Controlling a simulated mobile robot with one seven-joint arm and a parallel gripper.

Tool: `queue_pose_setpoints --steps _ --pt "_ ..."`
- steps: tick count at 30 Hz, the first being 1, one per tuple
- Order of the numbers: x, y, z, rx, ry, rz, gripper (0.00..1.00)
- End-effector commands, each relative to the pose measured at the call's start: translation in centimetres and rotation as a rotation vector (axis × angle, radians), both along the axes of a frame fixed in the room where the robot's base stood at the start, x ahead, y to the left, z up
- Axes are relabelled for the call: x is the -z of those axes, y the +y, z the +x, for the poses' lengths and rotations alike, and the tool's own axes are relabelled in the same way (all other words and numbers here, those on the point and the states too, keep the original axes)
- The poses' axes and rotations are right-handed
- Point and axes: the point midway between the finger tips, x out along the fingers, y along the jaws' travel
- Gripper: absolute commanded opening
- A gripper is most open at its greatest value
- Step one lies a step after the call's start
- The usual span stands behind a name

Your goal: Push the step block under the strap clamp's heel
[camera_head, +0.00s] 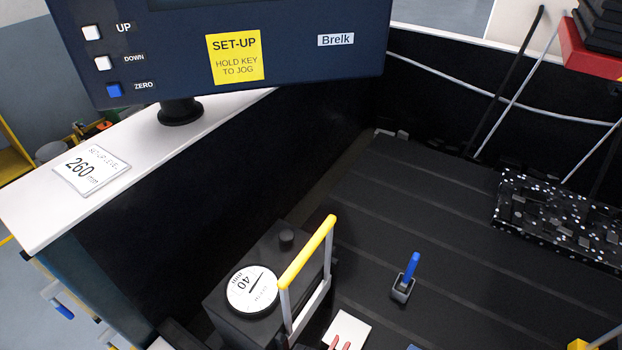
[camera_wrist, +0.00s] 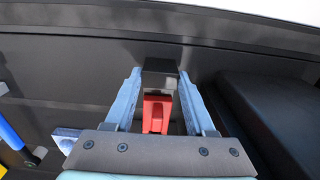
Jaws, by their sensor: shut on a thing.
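In the wrist view my gripper (camera_wrist: 161,75) has its two pale blue fingers closed on a dark block (camera_wrist: 160,66) with a red part (camera_wrist: 157,113) on the near side. I take this to be the step block, but its steps are not clear. Its far end lies between the fingertips, close to a dark surface. I cannot make out the strap clamp or its heel for certain. In the head view a small grey piece with a blue handle (camera_head: 411,268) stands on the dark slotted table (camera_head: 400,190). My gripper is not clear there.
A dark box (camera_head: 230,295) with a white 40 mm dial and a yellow-topped handle (camera_head: 308,252) stands at the lower middle. A speckled black plate (camera_head: 545,215) lies at the right. A control panel (camera_head: 300,45) overhangs the white ledge (camera_head: 40,215). The middle of the table is mostly clear.

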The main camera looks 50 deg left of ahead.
Motion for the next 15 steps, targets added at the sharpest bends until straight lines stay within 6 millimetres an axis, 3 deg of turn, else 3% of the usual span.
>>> queue_pose_setpoints --steps 2,3,6,7,15 --pt "-0.01 0.09 -0.05 -0.002 0.001 0.002 0.01" --pt "-0.01 0.09 -0.05 -0.003 0.001 0.002 0.62" --pt "-0.01 0.06 -0.03 -0.002 0.001 0.002 0.8" --pt "-0.01 0.05 -0.03 -0.002 0.0 0.001 0.85" --pt "-0.03 0.01 -0.01 -0.001 0.0 0.001 0.85"
